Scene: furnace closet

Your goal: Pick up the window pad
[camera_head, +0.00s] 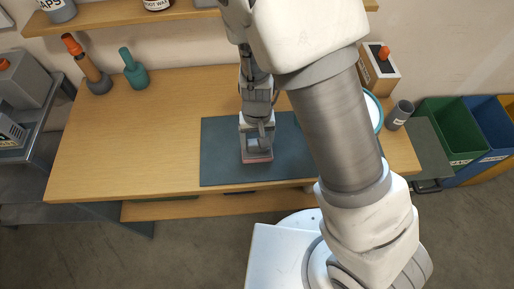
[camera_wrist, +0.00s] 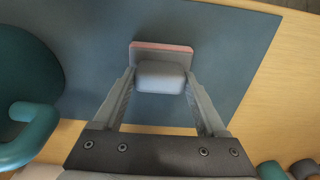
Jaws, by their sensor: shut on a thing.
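The window pad shows in the wrist view as a small block with a grey upper part (camera_wrist: 160,77) and a thin pink layer along its far edge. In the head view, its pink edge (camera_head: 257,158) shows low over the dark blue-grey mat (camera_head: 222,150). My gripper (camera_head: 257,143) points down at the mat and is shut on the pad. In the wrist view, the two fingers of my gripper (camera_wrist: 160,82) flank the pad's grey part. I cannot tell whether the pad touches the mat.
A wooden table (camera_head: 130,140) carries the mat, with clear wood to its left. A grey cup (camera_head: 399,114) stands at the right end. A shelf (camera_head: 120,14) runs above the back.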

